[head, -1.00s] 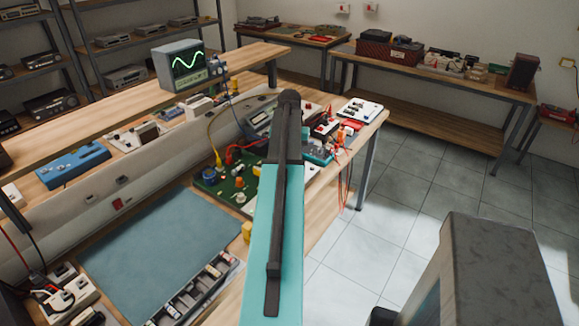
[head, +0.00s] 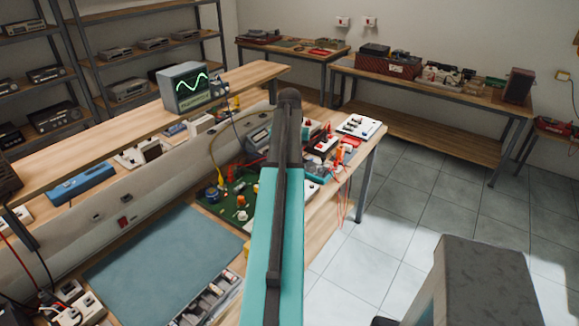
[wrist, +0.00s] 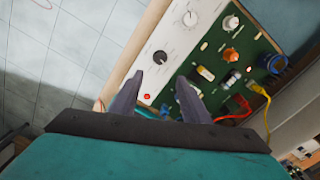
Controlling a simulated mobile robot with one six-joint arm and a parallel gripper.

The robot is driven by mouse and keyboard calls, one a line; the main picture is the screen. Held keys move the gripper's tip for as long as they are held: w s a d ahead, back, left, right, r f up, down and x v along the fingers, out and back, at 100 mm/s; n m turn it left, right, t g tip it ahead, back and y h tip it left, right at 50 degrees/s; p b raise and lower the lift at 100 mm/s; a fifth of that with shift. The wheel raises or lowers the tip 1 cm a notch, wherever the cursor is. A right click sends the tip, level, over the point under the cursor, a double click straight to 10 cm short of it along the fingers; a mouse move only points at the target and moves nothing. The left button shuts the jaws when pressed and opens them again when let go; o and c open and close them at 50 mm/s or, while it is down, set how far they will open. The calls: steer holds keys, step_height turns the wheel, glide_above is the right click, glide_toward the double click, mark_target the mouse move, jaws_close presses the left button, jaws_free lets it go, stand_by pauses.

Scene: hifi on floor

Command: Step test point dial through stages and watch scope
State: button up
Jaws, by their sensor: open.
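In the wrist view my gripper (wrist: 160,79) is open and empty. Its two dark fingertips are just below the black dial (wrist: 159,57) on a white panel (wrist: 174,40), roughly either side of it in the picture; I cannot tell whether they touch anything. A red light (wrist: 147,96) shows on the panel between the fingers. Beside the panel is the green circuit board (wrist: 255,42), also in the head view (head: 229,208). The scope (head: 166,94) stands on the raised shelf with a green wave on its screen (head: 192,85). In the head view my arm hides my gripper and the dial.
Red and yellow leads (wrist: 262,92) run off the board beside the right finger. A blue mat (head: 165,258) covers clear bench at the left. A white panel with knobs (head: 360,127) sits at the bench's far end. Tiled floor (head: 400,210) is open at the right.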

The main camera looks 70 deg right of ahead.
steer(key=w+a+p, duration=0.1)
steer(key=w+a, duration=0.3)
steer(key=w, duration=0.4)
steer(key=w+a+n+p, duration=0.1)
steer(key=w+a, duration=0.3)
steer(key=w, duration=0.3)
steer(key=shift+w+p, duration=0.35)
steer(key=shift+c, duration=0.5)
